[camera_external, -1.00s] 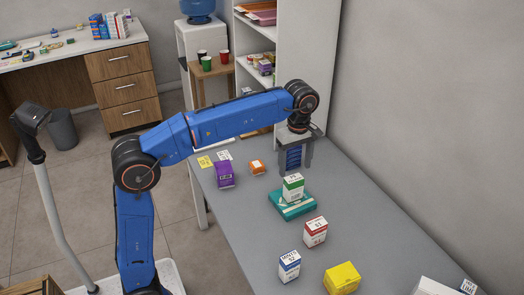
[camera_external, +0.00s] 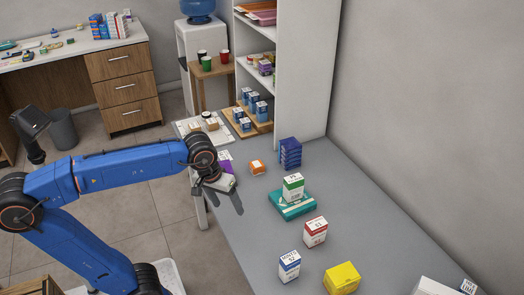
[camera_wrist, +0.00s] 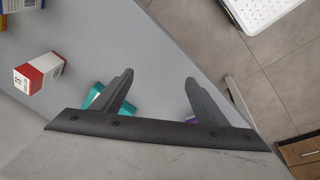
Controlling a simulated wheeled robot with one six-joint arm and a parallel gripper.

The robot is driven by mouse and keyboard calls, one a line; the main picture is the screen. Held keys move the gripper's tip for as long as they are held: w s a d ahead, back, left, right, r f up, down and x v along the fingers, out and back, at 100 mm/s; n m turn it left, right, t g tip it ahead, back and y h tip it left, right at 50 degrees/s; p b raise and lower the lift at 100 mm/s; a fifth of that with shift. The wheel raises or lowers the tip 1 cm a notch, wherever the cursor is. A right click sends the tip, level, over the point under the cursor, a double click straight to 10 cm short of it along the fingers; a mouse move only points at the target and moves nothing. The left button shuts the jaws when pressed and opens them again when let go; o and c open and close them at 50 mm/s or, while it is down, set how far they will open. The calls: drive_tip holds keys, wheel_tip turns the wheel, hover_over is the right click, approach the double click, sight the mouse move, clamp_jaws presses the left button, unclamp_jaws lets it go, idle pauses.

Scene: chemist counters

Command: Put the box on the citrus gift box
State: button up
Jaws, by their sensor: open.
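My gripper (camera_external: 221,197) is open and empty, above the left edge of the grey table. Its fingers (camera_wrist: 160,78) are wide apart in the wrist view. A purple box (camera_external: 226,161) is partly hidden behind my gripper; a sliver of purple (camera_wrist: 191,119) shows by one finger. A dark blue box or stack (camera_external: 290,153) stands upright at the table's back, apart from my gripper. A white and green box (camera_external: 293,187) stands on a flat teal box (camera_external: 294,207). A small orange box (camera_external: 258,168) lies between purple and dark blue. I cannot tell which is the citrus gift box.
Nearer on the table (camera_external: 358,215) stand a red and white box (camera_external: 315,232), a blue and white box (camera_external: 289,266) and a yellow box (camera_external: 342,278). A shelf unit (camera_external: 302,70) and a wall bound the back and right. The table's middle right is clear.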

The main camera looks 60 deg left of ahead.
drive_tip(key=s+f+m+t, duration=0.2)
drive_tip(key=s+f+m, duration=0.5)
drive_tip(key=s+f, duration=0.7)
drive_tip(key=shift+a, duration=0.2)
